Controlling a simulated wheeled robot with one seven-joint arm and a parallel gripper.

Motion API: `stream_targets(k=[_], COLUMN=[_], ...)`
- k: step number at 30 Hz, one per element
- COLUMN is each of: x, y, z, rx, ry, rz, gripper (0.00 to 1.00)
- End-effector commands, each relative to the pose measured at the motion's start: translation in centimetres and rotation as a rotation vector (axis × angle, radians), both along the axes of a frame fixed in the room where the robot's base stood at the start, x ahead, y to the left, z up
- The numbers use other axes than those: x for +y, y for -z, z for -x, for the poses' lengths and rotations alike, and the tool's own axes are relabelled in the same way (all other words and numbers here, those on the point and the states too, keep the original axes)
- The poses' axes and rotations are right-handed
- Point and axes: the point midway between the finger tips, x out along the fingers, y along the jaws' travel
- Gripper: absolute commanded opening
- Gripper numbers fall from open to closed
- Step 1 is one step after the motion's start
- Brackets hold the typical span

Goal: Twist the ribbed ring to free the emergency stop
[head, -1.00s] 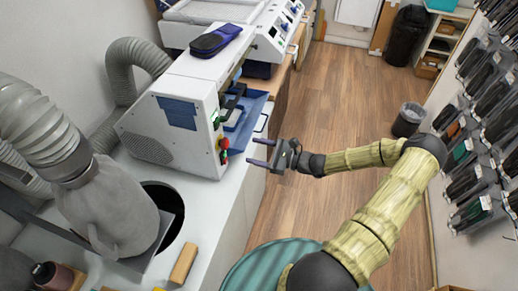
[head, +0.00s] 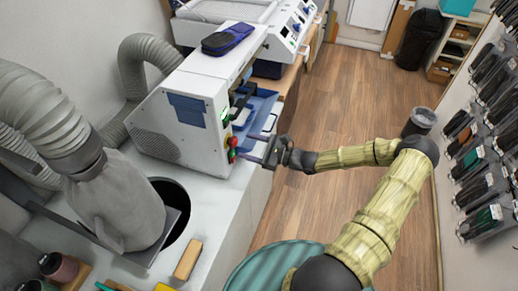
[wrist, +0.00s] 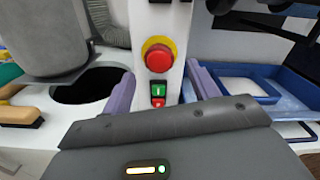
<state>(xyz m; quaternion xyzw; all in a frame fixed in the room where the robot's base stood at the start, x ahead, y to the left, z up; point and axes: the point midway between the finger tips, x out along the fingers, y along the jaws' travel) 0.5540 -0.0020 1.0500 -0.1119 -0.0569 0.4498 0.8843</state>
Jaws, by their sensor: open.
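The emergency stop (wrist: 159,58) is a red round knob in a yellow surround on the narrow end face of the white machine (head: 186,105). It also shows small in the head view (head: 233,142). Ribs on its ring cannot be made out. My gripper (wrist: 161,88) is open and empty. Its two purple fingers stand left and right of the machine's end face in the wrist view, with the stop between and slightly above their tips. In the head view my gripper (head: 252,146) is beside that face, close to the stop; contact cannot be told.
A green and red switch (wrist: 158,95) sits just below the stop. A blue tray (wrist: 240,88) lies to the right. A grey hose and hood (head: 120,195) stand over a round hole at left.

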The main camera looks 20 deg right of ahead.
Motion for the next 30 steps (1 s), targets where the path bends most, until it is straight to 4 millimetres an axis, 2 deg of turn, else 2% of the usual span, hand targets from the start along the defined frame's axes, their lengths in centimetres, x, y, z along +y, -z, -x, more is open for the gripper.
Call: stream_targets(k=[12,24,26,30], x=[3.2,3.6,3.6,3.5], y=[-0.1,0.0,0.0,0.0], z=[-2.2,-2.5,-2.5,-2.5], rx=[0.001,0.002,0.002,0.002], ry=[-0.003,-0.002,-0.001,-0.001], rz=[-0.001,-0.001,-0.001,-0.001], gripper=[0.60,0.60,0.50,0.24])
